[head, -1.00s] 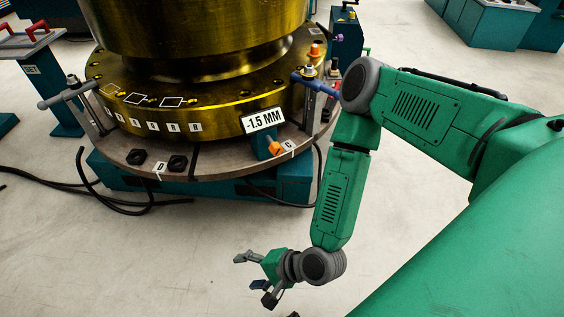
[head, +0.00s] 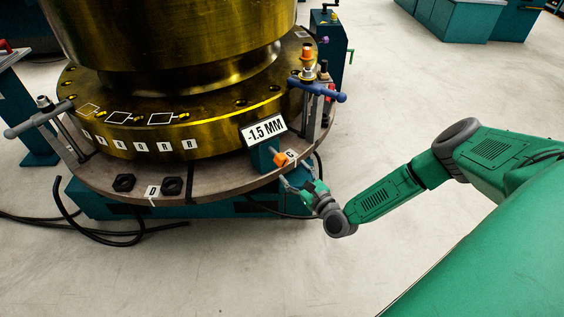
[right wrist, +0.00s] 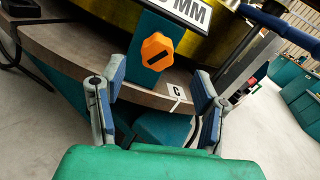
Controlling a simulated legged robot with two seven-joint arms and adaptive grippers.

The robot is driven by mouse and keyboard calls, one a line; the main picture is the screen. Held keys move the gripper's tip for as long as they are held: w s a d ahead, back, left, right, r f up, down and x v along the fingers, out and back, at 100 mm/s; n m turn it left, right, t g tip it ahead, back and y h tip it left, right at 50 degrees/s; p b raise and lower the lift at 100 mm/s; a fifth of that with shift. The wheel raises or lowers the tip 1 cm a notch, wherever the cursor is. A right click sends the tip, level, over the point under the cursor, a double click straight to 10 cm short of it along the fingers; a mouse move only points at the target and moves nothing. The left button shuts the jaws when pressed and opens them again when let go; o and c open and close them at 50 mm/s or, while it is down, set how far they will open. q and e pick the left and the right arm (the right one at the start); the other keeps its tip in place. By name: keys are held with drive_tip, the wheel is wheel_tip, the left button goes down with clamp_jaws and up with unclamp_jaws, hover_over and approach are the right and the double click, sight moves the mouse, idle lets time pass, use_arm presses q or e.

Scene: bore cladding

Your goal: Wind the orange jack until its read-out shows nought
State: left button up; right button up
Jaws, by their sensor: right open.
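The orange jack knob (head: 280,159) sits on a teal block at the rim of the round table, beside a label C. Its read-out (head: 263,131) shows -1.5 MM. In the right wrist view the orange knob (right wrist: 157,51) has a dark slot and stands beyond the fingers, with the read-out (right wrist: 190,10) partly cut off above. My right gripper (head: 298,181) is open and empty, just short of the knob at the table's edge. In the right wrist view its two blue-padded fingers (right wrist: 156,98) are spread wide below the knob, not touching it. My left gripper is not in view.
The large brass flange (head: 180,125) rests on the round table (head: 110,190). Cables (head: 110,235) trail on the floor at left. The floor in front is clear.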

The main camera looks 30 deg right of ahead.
sight(283, 163)
drive_tip(key=w, duration=0.4)
drive_tip(key=w+b, duration=0.1)
drive_tip(key=w, duration=0.1)
drive_tip(key=shift+a, duration=0.35)
drive_tip(key=shift+w+d+f, duration=0.1)
drive_tip(key=shift+w+d, duration=0.3)
drive_tip(key=shift+w, duration=0.1)
drive_tip(key=shift+a, duration=0.15)
drive_tip(key=shift+a, duration=0.2)
drive_tip(key=c, duration=1.2)
